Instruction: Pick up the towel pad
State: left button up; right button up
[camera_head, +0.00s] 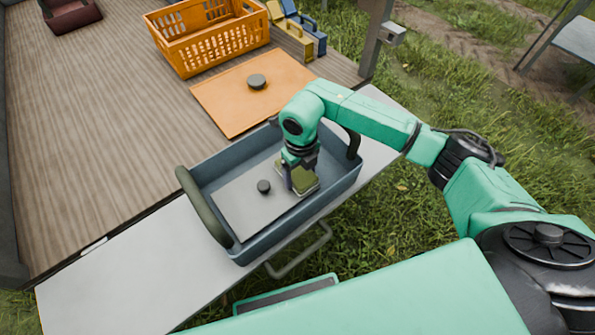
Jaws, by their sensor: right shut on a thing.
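The towel pad seems to be the small olive-green pad (305,181) at the right side of the blue-grey tray (240,254). My right gripper (301,188) reaches down into the tray from above and is shut on this pad. The gripper hides part of the pad, and I cannot tell whether the pad touches the tray floor. A light grey sheet (240,205) with a dark round knob (264,186) lies in the tray, left of the gripper. My left gripper is not in view.
The tray stands on a light grey ledge (120,275) beside a wooden deck (110,130). An orange board (220,105) with a dark knob (257,81), an orange crate (205,50), and yellow (290,38) and blue (308,32) cases lie beyond. Grass is at the right.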

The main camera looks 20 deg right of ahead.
aim_at(300, 173)
notch_tip(300, 173, up, 20)
